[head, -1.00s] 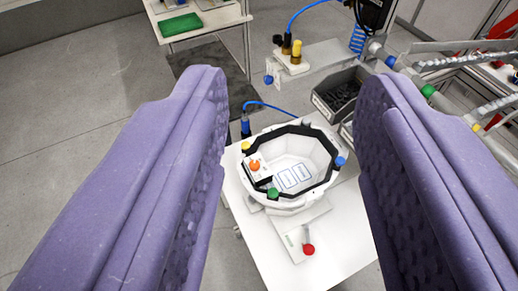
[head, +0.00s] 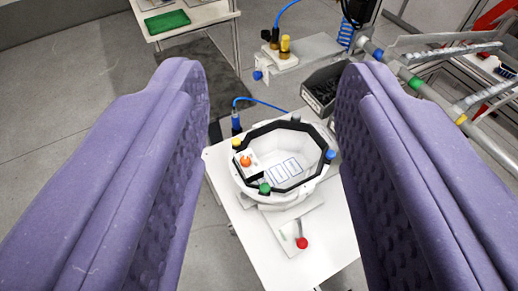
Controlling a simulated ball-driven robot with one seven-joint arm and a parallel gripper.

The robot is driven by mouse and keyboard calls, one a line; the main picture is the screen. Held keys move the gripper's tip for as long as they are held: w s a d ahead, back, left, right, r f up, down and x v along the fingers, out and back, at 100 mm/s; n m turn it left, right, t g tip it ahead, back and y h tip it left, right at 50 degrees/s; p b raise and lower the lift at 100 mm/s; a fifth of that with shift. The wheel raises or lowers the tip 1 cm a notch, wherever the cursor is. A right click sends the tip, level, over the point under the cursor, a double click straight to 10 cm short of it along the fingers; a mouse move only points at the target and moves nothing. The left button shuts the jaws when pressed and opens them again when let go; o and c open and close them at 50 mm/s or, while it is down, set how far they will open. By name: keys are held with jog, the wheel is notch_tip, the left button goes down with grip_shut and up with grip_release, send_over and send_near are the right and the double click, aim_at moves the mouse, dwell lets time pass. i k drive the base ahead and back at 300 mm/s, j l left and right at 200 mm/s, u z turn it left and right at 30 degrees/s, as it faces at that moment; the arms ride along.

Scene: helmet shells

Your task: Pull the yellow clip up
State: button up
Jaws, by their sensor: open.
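The white octagonal helmet shell (head: 312,188) with a black inner rim sits on a white table. The yellow clip (head: 236,143) is a small knob on the left side of its rim. A blue knob (head: 330,155) is on the right side, a green knob (head: 264,188) on the near edge, and an orange knob (head: 245,161) on a white block inside the left rim. My gripper (head: 272,80) shows as two large purple fingers, open and empty, on either side of the view. The shell shows between them, apart from both fingers.
The white table (head: 270,250) has bare room in front of the shell, with a red-knobbed lever (head: 302,242). A blue-capped hose fitting (head: 236,122) stands behind the yellow clip. A dark bin (head: 322,88) and metal rails (head: 440,58) are at the back right.

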aim_at(235, 141)
jog(key=i+j+u, duration=0.15)
jog(key=i+j, duration=0.15)
jog(key=i+j+u, duration=0.2)
jog(key=i, duration=0.3)
